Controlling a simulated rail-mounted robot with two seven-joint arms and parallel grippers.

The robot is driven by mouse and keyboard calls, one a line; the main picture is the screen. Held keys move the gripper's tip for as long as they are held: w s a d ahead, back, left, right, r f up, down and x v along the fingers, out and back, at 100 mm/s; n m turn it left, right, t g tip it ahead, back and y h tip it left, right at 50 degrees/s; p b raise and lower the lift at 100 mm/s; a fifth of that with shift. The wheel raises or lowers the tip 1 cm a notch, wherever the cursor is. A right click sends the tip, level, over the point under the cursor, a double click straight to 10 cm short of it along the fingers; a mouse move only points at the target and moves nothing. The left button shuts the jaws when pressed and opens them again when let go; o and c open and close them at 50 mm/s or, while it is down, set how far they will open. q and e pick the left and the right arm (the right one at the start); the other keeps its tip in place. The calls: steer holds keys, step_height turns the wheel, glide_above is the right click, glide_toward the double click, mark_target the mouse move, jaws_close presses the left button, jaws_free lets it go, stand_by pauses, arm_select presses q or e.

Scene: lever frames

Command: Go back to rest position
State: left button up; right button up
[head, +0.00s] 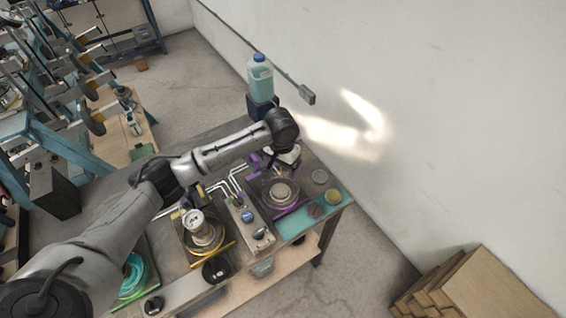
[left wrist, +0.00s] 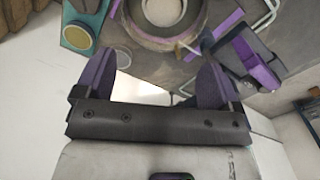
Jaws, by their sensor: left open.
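My left arm reaches in from the left in the head view and bends down at the wrist above the purple-based station (head: 296,207). My left gripper (left wrist: 155,80) shows in the left wrist view with its two dark purple fingers spread apart and nothing between them. In the head view its fingertips are small and partly hidden by the wrist. The station's round pale centre (head: 281,191) lies just below the gripper; it also shows at the top of the left wrist view (left wrist: 163,10). A purple lever part (left wrist: 245,55) stands to the right in the left wrist view. My right gripper is not in view.
A blue-capped bottle (head: 260,79) stands at the back, near the wall (head: 430,130). Cardboard boxes (head: 490,285) are stacked at lower right.

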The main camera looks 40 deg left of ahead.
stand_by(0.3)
arm_select(q)
steer(key=w+d+r+m+t+y, duration=0.1)
steer(key=w+d+r+m+t, duration=0.1)
steer(key=r+m+t, duration=0.3)
steer(key=w+d+r+m+t+y, duration=0.1)
steer(key=w+r+m+t, duration=0.1)
steer(key=r, duration=0.5)
steer(key=s+d+r+t, duration=0.3)
steer(key=s+d+t, duration=0.1)
steer(key=s+d, duration=0.2)
steer(key=s+d+f+n+g+h, duration=0.15)
steer(key=s+f+g, duration=0.25)
steer(key=s+f, duration=0.95)
steer(key=s+d+f+n+g+h, duration=0.1)
steer(key=s+f+n+g, duration=0.15)
steer(key=s+f, duration=1.1)
steer(key=w+r+p+v, duration=0.1)
steer(key=w+p+v, duration=0.1)
steer(key=p+v, duration=0.7)
steer(key=w+d+r+p+v, duration=0.1)
steer(key=w+p+v, duration=0.1)
steer(key=p+v, duration=0.8)
step_height(320, 180, up, 3)
steer(key=shift+s+d+f+g, duration=0.1)
steer(key=shift+s+d+g, duration=0.1)
steer(key=shift+s+g, duration=0.25)
